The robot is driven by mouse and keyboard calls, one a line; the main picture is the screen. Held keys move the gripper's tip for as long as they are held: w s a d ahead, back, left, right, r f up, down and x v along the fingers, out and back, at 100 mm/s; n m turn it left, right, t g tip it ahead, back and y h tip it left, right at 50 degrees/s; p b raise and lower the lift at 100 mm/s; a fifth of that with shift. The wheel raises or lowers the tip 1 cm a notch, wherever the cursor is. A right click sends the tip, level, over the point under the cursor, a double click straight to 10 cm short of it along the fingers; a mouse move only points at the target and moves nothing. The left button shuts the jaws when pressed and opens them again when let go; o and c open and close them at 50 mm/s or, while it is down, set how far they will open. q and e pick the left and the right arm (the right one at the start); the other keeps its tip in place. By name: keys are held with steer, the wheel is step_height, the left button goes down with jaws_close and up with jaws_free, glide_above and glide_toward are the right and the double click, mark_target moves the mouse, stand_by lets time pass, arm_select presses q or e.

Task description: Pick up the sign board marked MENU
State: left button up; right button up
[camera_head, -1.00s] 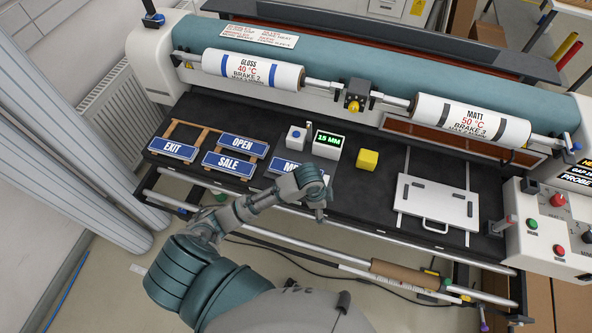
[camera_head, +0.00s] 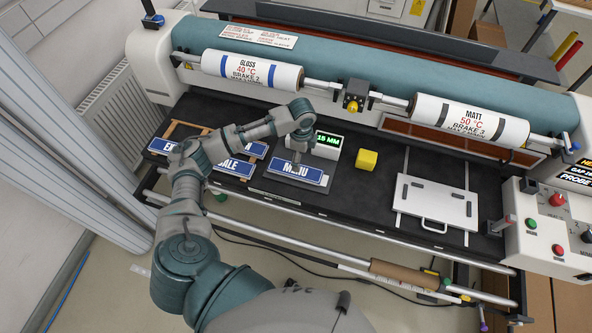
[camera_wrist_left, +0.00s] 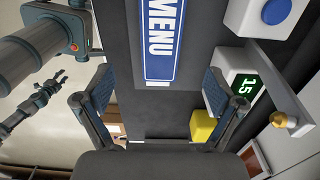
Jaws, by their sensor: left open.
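The MENU sign board (camera_head: 300,172), blue with white letters and a pale border, lies on the black bench top in the head view. It also shows in the left wrist view (camera_wrist_left: 160,45), between and beyond the fingers. My left gripper (camera_wrist_left: 158,80) is open and empty, its two fingers spread to either side of the sign's line. In the head view the left gripper (camera_head: 298,155) is over the sign's back edge; I cannot tell whether it touches. A dark jointed hand at the left of the wrist view appears to be my right gripper (camera_wrist_left: 58,82); its jaw state is unclear.
The EXIT sign (camera_head: 162,147) and SALE sign (camera_head: 235,168) are partly behind my arm. A display box (camera_head: 328,143) and yellow block (camera_head: 366,160) stand close right of the MENU sign. A white panel (camera_head: 437,203) lies farther right. Rollers are above the bench's back.

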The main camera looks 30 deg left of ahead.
mark_target(279, 166)
arm_select(q)
step_height(279, 166, down, 3)
steer(key=shift+r, duration=0.15)
steer(key=shift+a+f, duration=0.1)
steer(key=shift+f, duration=0.55)
steer(key=f, duration=0.4)
steer(key=shift+a, duration=0.35)
steer(key=shift+f, duration=0.35)
steer(key=shift+d+f, duration=0.1)
steer(key=shift+d, duration=0.15)
arm_select(e)
steer(key=shift+w+a+r, duration=0.1)
steer(key=shift+a+r, duration=0.05)
steer(key=shift+r, duration=0.15)
arm_select(q)
steer(key=c, duration=1.4)
arm_select(e)
steer(key=shift+d, duration=0.45)
